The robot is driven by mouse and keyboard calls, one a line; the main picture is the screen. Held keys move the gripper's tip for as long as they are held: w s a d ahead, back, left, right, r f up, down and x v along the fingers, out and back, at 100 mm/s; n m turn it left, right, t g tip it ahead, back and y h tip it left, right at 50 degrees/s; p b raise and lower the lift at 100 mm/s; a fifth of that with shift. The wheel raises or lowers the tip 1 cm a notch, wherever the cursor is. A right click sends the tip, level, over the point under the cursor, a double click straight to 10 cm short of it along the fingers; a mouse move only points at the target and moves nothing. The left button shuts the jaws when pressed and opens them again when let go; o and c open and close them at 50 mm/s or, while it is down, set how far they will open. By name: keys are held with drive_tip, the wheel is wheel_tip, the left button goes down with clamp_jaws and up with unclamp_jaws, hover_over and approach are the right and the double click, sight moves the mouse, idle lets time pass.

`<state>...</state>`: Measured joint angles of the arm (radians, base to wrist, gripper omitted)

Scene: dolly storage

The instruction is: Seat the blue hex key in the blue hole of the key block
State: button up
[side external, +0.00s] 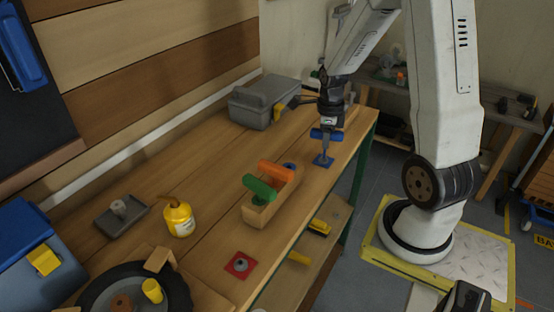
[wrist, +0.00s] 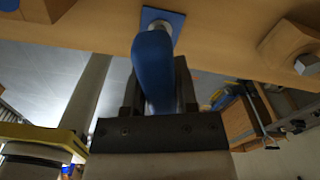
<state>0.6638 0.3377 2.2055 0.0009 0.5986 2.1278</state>
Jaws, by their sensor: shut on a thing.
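My gripper (side external: 327,136) points down over the right end of the workbench and is shut on the blue hex key (side external: 317,134) by its handle. In the wrist view the blue handle (wrist: 153,70) lies between my jaws (wrist: 158,95). The key's shaft runs down to a blue square pad (side external: 328,162) on the bench; I cannot tell whether its tip is still in the pad. The wooden key block (side external: 258,214) stands left and nearer, with a green key (side external: 258,188) and an orange key (side external: 277,172) in it. The blue hole (side external: 289,166) shows at its far end, partly hidden.
A red pad (side external: 238,265) lies near the front edge. A yellow bottle (side external: 178,218), a grey tray (side external: 122,217) and a wheel (side external: 120,285) are left. A grey toolbox (side external: 262,103) stands behind my gripper. Bare bench lies between pad and block.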

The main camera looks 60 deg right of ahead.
drive_tip(key=shift+r, duration=1.85)
clamp_jaws()
idle(0.6)
drive_tip(key=shift+o, duration=0.6)
unclamp_jaws()
clamp_jaws()
